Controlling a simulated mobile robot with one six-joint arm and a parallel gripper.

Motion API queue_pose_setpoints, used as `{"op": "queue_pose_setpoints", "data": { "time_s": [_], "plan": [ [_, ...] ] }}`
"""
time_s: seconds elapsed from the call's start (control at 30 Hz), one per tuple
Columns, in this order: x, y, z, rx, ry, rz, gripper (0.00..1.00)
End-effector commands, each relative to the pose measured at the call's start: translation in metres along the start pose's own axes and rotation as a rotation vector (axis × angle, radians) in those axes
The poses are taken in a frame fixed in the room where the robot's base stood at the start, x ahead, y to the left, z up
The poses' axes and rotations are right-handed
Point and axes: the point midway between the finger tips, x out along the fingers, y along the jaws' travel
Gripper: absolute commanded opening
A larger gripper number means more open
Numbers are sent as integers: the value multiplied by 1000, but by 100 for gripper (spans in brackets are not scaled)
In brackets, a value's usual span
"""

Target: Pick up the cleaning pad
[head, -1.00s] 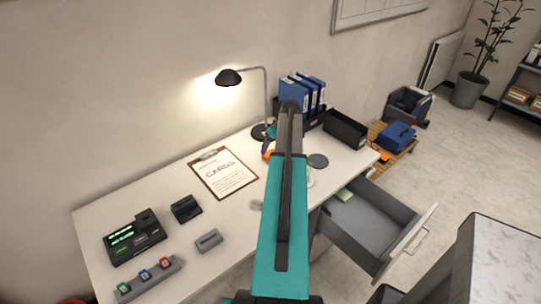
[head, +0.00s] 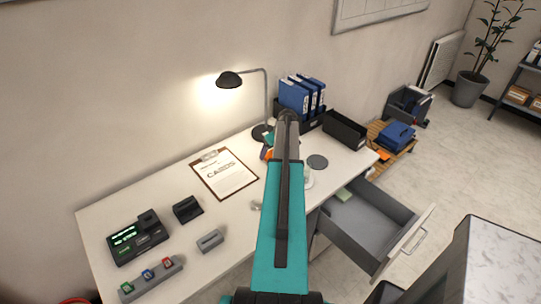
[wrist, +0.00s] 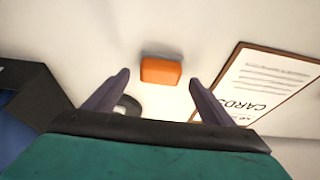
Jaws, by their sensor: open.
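An orange block with a grey strip along one side, which looks like the cleaning pad (wrist: 161,71), lies on the white desk. In the wrist view it sits ahead of my gripper (wrist: 158,82), between the lines of its two dark fingers, and nothing is gripped. The fingers are spread apart. In the head view a small bit of orange (head: 265,155) shows at the left of my arm, near the lamp. My arm hides most of that spot and most of the gripper.
The desk lamp (head: 264,132), blue binders (head: 295,96) and a black tray (head: 346,130) stand at the back. A clipboard (head: 225,178) lies left of the gripper. The open drawer (head: 372,228) holds a pale green piece (head: 344,195). Several small devices occupy the desk's front left.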

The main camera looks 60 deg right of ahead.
Motion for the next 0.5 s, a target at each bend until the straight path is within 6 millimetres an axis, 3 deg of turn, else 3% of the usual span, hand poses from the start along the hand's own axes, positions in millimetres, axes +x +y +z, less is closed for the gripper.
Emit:
{"op": "queue_pose_setpoints", "data": {
  "time_s": [0.2, 0.5],
  "plan": [
    [15, 0, 0, 1, 0, 0, 77],
    [17, 0, 1, 1, 0, 1, 77]
  ]
}}
